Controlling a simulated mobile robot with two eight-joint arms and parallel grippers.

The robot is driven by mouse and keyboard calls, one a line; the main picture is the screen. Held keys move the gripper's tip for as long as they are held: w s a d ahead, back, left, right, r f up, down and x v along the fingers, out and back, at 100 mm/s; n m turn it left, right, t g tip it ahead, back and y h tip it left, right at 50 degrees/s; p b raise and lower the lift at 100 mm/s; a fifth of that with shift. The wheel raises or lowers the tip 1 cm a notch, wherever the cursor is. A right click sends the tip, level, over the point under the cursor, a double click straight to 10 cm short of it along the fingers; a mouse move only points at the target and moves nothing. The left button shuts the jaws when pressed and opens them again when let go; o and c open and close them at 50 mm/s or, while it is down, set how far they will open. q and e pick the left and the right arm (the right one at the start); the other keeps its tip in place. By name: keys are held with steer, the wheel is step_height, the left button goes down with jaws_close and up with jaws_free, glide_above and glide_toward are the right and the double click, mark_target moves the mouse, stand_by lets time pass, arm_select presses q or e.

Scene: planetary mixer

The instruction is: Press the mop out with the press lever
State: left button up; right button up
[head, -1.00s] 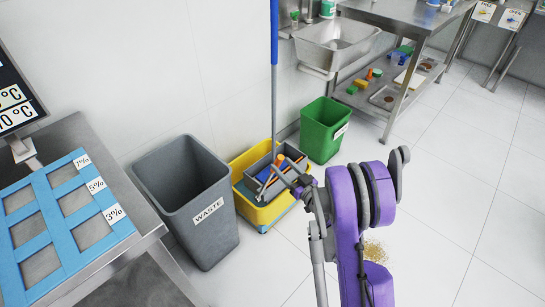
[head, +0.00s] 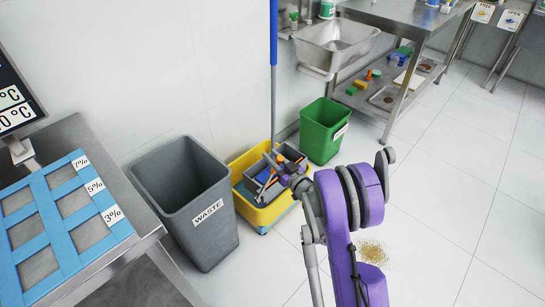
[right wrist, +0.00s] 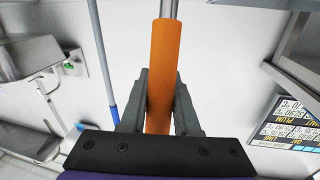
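The yellow mop bucket (head: 262,216) stands on the floor by the wall, with the grey press (head: 250,183) in its top. The mop (head: 274,85) stands upright in it, its blue handle rising out of view; its head is mostly hidden. My right gripper (head: 281,166) is over the bucket's right side and partly covers the press. In the right wrist view, the orange grip of the press lever (right wrist: 170,50) runs between the two fingers (right wrist: 161,100), which look closed against it. The mop's blue handle also shows there (right wrist: 103,70). My left gripper is out of view.
A grey waste bin (head: 205,225) stands close left of the bucket and a green bin (head: 322,135) close right. A steel table with a blue frame (head: 85,245) is at the left. Brown crumbs (head: 372,252) lie on the floor at right.

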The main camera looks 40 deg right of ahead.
jaws_close()
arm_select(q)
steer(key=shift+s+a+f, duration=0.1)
arm_select(e)
steer(key=shift+s+f, duration=0.1)
stand_by(1.0)
